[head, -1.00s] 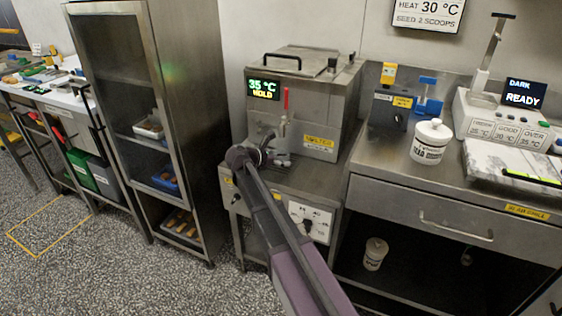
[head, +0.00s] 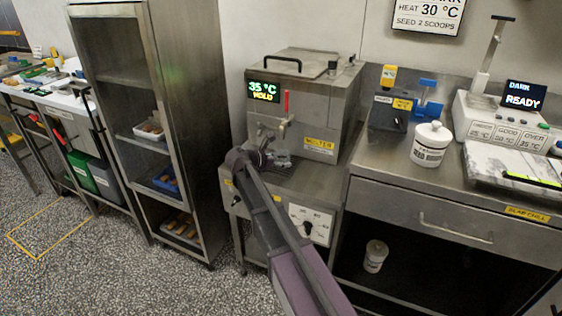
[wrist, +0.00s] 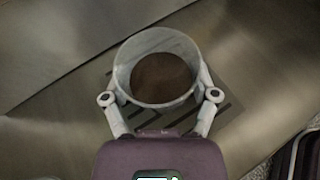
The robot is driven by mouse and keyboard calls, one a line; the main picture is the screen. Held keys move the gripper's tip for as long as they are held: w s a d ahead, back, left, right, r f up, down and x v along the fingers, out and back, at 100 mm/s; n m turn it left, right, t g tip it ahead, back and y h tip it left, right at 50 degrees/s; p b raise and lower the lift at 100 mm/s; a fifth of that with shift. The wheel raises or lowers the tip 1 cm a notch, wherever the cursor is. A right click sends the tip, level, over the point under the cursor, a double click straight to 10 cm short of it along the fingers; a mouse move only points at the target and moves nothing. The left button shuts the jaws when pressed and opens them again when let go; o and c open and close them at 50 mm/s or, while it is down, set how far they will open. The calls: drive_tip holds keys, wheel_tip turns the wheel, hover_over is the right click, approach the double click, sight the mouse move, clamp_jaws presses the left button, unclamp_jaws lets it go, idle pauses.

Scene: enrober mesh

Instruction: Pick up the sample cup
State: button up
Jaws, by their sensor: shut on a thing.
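The sample cup (wrist: 122,72) is a round, pale grey cup with dark brown contents, seen from above in the wrist view. My gripper (wrist: 160,95) is shut on it, with one finger on each side of its wall. In the head view my gripper (head: 262,158) is at the front of the melter (head: 318,110), below its tap. The cup is small there and partly hidden by my wrist. I cannot tell whether the cup touches the surface below it.
The melter display reads 35 °C HOLD. A white lidded tub (head: 430,146) stands on the steel counter (head: 385,160) to the right, and another tub (head: 375,256) is on the shelf below. A tall steel cabinet (head: 185,60) stands to the left. A control dial (head: 312,222) is below my gripper.

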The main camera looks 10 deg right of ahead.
sight(288, 152)
wheel_tip(288, 152, up, 4)
drive_tip(key=p, duration=0.3)
drive_tip(key=shift+f+p, duration=0.25)
drive_tip(key=shift+p, duration=0.05)
drive_tip(key=s+a, duration=0.2)
drive_tip(key=s, duration=0.5)
drive_tip(key=s+a+r+p, duration=0.1)
drive_tip(key=s+a, duration=0.1)
drive_tip(key=s, duration=0.6)
drive_tip(key=shift+s+a+r, duration=0.15)
drive_tip(key=shift+a+r, duration=0.05)
drive_tip(key=shift+a, duration=0.2)
drive_tip(key=shift+r+p, duration=0.1)
drive_tip(key=shift+p, duration=0.2)
wheel_tip(288, 152, up, 23)
drive_tip(key=p, duration=2.3)
drive_tip(key=shift+a, duration=0.1)
